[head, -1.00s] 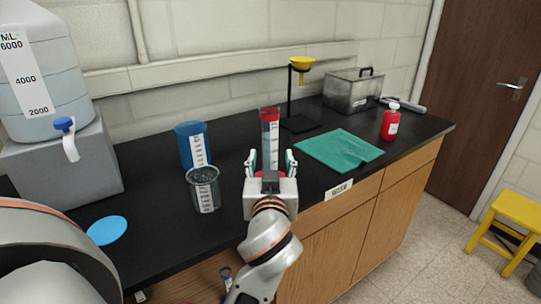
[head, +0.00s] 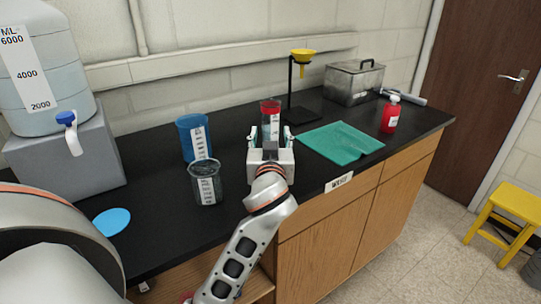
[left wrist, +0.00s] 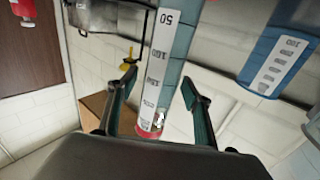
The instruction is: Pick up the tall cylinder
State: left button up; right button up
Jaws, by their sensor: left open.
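The tall cylinder (head: 270,118) is a clear graduated cylinder with a red rim and a white scale strip, upright on the black bench in the head view. My left gripper (head: 269,134) is open, with one finger on each side of it. In the left wrist view the cylinder (left wrist: 165,65) appears upside down, running between the two spread fingers (left wrist: 158,78), its red rim nearest my palm. Gaps show beside the fingers, so no grip is visible. The cylinder's lower part is hidden behind my gripper in the head view. My right gripper is not in view.
A dark beaker (head: 206,184) and a blue beaker (head: 192,138) stand left of the cylinder. A stand with a yellow funnel (head: 303,56) is behind it. A teal mat (head: 340,146) lies to the right, with a red bottle (head: 390,114) and metal box (head: 353,84) beyond.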

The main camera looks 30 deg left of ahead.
pick_arm(q)
grip_shut()
jog(key=shift+r, duration=0.1)
